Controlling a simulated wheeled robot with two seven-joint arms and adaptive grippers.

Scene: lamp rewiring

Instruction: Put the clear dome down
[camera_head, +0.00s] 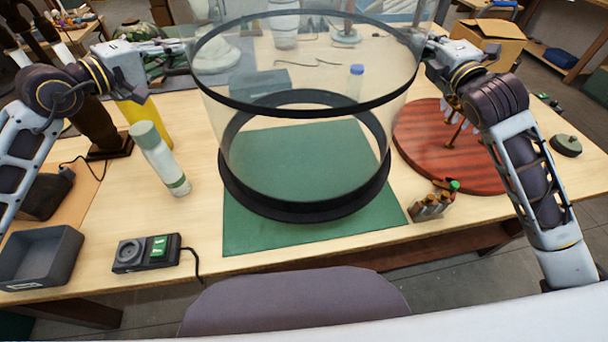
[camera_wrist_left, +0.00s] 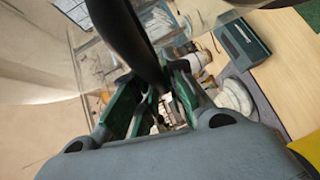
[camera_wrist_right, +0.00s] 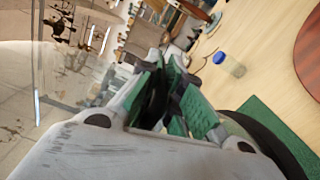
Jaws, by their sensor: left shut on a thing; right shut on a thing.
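The clear dome, a wide transparent cylinder with black rims (camera_head: 306,213), stands about upright over the green mat (camera_head: 245,235) in the head view. I cannot tell whether its lower rim touches the mat. My left gripper (camera_head: 180,48) is shut on the upper black rim at the left side; the left wrist view shows that rim (camera_wrist_left: 128,30) running between the fingers (camera_wrist_left: 155,95). My right gripper (camera_head: 428,48) is shut on the rim at the right side; its fingers also show in the right wrist view (camera_wrist_right: 168,98). The fingertips are partly hidden in the head view.
A pale bottle (camera_head: 160,160) and a black device (camera_head: 146,253) stand left of the mat. A round reddish wooden board (camera_head: 415,120) and a small battery-like bundle (camera_head: 432,203) are at the right. A blue-capped bottle (camera_head: 355,82) shows behind the dome.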

